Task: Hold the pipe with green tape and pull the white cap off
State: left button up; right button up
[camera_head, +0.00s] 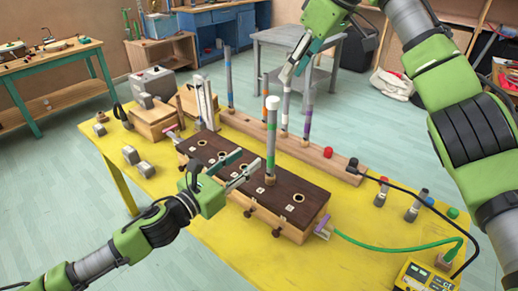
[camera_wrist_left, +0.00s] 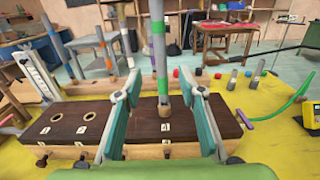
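The pipe with green tape (camera_head: 270,150) stands upright in a hole of the dark wooden box. The white cap (camera_head: 272,103) is on its top. My left gripper (camera_head: 250,161) is open, low beside the pipe, with its fingers pointing at it. In the left wrist view, the pipe (camera_wrist_left: 161,88) appears between the two spread teal fingers, with a gap on each side. My right gripper (camera_head: 293,68) is above and behind the capped pipe, near the back row of pipes. Whether its fingers are open is unclear.
The dark box (camera_head: 215,150) has several open holes. Behind it, a wooden rail (camera_head: 322,158) holds several upright taped pipes.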

aim_at(269, 142)
pick_arm(q)
jog(key=x, duration=1.2)
jog(key=shift+w, duration=0.1)
grip_shut()
dwell(0.5)
